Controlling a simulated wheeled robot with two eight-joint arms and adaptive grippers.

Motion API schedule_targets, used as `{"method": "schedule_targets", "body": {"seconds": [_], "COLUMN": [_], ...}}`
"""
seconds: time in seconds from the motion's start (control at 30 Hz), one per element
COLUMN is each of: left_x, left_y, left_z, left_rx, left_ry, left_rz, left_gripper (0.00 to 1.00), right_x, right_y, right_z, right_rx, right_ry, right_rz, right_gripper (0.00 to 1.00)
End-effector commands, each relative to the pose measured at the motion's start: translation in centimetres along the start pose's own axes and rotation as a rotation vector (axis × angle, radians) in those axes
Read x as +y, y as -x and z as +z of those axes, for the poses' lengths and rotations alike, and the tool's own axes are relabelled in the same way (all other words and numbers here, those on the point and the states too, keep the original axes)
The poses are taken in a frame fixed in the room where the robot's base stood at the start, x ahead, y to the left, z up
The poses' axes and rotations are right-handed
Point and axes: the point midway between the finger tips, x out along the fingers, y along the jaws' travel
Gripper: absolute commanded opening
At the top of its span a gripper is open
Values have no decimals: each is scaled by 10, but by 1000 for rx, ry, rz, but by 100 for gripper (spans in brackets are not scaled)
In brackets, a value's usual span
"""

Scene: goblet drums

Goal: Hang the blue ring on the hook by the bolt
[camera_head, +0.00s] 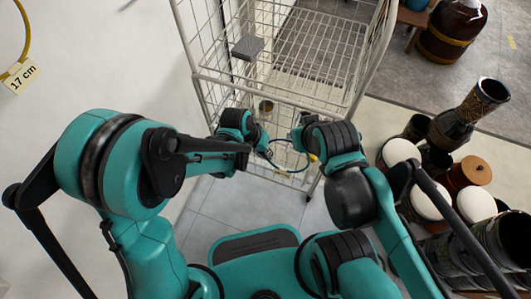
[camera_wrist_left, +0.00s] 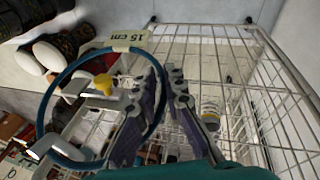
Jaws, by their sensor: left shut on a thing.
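The blue ring (camera_head: 291,169) is upright in front of the wire cart in the head view. In the left wrist view the ring (camera_wrist_left: 47,106) fills the left side and carries a "15 cm" tag (camera_wrist_left: 129,37). My left gripper (camera_head: 264,150) is shut on the ring's edge; its dark fingers (camera_wrist_left: 152,112) show in the wrist view. A yellow knob-like piece (camera_wrist_left: 103,83) on a grey part shows inside the ring's outline; I cannot tell whether it is the bolt.
The white wire cart (camera_head: 198,78) stands ahead, with a grey block (camera_head: 248,47) on it and a small can (camera_head: 266,106) inside. A yellow ring (camera_head: 24,40) tagged "17 cm" is at the left wall. Several drums (camera_head: 476,204) crowd the right.

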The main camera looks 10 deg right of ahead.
Motion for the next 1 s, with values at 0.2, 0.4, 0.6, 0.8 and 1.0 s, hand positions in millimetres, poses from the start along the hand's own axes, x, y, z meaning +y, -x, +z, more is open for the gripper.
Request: {"method": "schedule_targets", "body": {"seconds": [0.2, 0.4, 0.6, 0.8, 1.0], "left_x": [0, 0, 0, 0, 0], "left_y": [0, 0, 0, 10, 44], "left_z": [0, 0, 0, 0, 0], "left_rx": [0, 0, 0, 0, 1], "left_ry": [0, 0, 0, 1, 2], "left_rz": [0, 0, 0, 0, 0], "left_gripper": [0, 34, 34, 34, 34], "right_x": [0, 0, 0, 0, 0], "right_y": [0, 0, 0, 0, 0], "right_z": [0, 0, 0, 0, 0], "right_rx": [0, 0, 0, 0, 0], "right_ry": [0, 0, 0, 0, 0], "right_rz": [0, 0, 0, 0, 0], "right_gripper": [0, 0, 0, 0, 0]}}
